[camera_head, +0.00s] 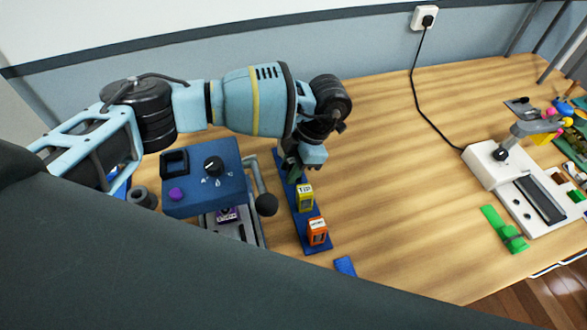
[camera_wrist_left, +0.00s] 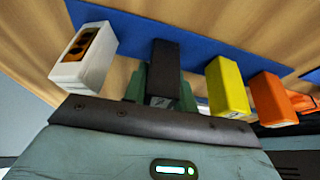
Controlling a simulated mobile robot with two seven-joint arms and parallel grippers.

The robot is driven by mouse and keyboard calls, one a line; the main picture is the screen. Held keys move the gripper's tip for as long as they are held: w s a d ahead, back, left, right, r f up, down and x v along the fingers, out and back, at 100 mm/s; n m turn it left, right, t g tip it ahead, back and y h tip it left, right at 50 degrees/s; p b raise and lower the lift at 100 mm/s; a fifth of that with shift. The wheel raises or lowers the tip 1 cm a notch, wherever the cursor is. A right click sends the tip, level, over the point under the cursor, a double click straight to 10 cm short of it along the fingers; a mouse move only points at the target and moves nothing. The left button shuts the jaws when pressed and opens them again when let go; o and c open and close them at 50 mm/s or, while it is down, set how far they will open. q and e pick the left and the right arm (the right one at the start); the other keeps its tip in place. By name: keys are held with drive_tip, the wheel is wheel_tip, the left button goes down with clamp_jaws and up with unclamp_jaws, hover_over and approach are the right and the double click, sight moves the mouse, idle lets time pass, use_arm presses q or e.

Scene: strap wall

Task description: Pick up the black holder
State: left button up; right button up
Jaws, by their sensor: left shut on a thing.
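The black holder (camera_wrist_left: 164,70) is a dark upright block, seen in the left wrist view between the green fingers of my left gripper (camera_wrist_left: 162,88). The gripper is shut on it. The holder overlaps the blue strip (camera_wrist_left: 205,50); I cannot tell whether it still touches it. In the head view, my left gripper (camera_head: 293,168) points down over the far part of the blue strip (camera_head: 284,188), and the arm hides the black holder there. My right gripper is not in view.
A yellow holder (camera_head: 305,197) and an orange holder (camera_head: 317,232) stand nearer along the strip. A white holder (camera_wrist_left: 85,57) stands on the other side. A blue control box (camera_head: 203,180) is close left.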

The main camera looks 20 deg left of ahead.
sight(291, 161)
use_arm(q)
wheel_tip(291, 161, up, 10)
idle(0.6)
